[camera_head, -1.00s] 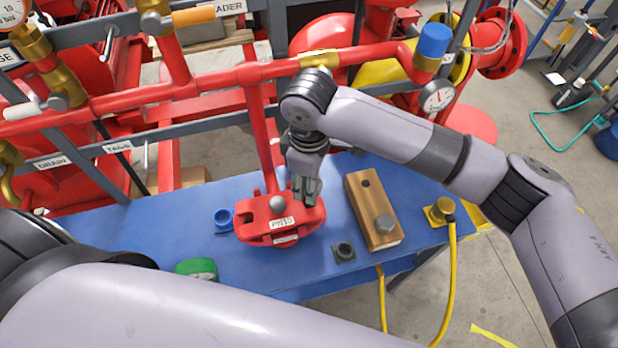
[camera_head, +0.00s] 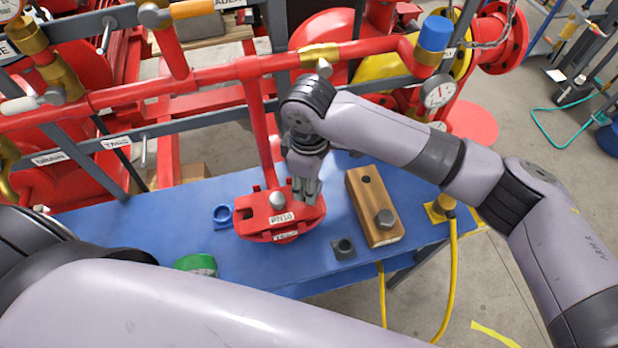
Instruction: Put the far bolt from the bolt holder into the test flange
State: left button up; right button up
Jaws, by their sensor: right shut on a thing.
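The red test flange (camera_head: 253,231), with a PN10 label and a grey rounded piece on top, lies on the blue bench. The wooden bolt holder (camera_head: 364,207) stands to its right. One grey bolt (camera_head: 385,218) sits in the holder's near end; the far hole (camera_head: 366,180) is dark and empty. My right gripper (camera_head: 307,196) points down over the right part of the flange. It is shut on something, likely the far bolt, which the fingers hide. I cannot tell whether it touches the flange. My left arm crosses the lower left; its gripper is out of view.
A blue ring (camera_head: 223,215) lies left of the flange and a green round object (camera_head: 196,264) nearer me. A small dark block (camera_head: 343,248) sits between flange and holder. A yellow hose (camera_head: 452,265) hangs at the right edge. Red pipework (camera_head: 215,75) runs behind the bench.

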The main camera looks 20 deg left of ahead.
jog(key=shift+f+b, duration=0.5)
jog(key=shift+f, duration=1.3)
jog(key=o, duration=1.3)
notch_tip(320, 180, up, 12)
jog(key=shift+r, duration=0.1)
